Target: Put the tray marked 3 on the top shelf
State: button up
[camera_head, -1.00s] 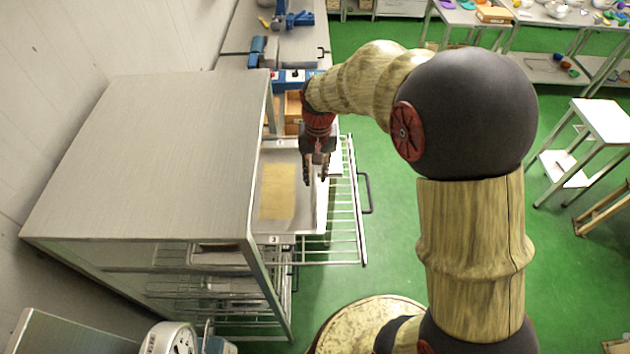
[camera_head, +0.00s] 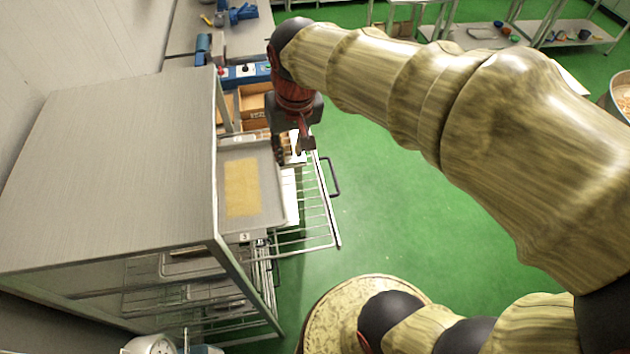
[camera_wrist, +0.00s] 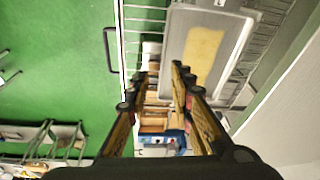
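The tray marked 3 (camera_head: 271,205) is a grey, shallow tray with a flat tan slab in it. Its 3 label shows at its near edge in the head view. It lies partly inside the metal rack (camera_head: 110,170), on the top level below the rack's top plate, over a pulled-out wire shelf (camera_head: 318,232). It also shows at the top of the wrist view (camera_wrist: 233,68). My gripper (camera_head: 294,152) is above the wire shelf, by the tray's far right corner. Its fingers are apart with nothing between them; the wrist view shows the gap (camera_wrist: 158,76).
The wire shelf juts right from the rack, with a dark handle (camera_head: 331,177) at its outer side. More wire shelves and trays (camera_head: 190,268) are below. Cardboard boxes (camera_head: 254,103) and a bench (camera_head: 245,42) stand behind. Green floor (camera_head: 400,220) is open to the right.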

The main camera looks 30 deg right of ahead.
jog(key=s+r+n+t, duration=0.1)
jog(key=s+n+t, duration=0.1)
jog(key=s, duration=1)
jog(key=shift+r+t, duration=0.25)
jog(key=shift+t, duration=0.25)
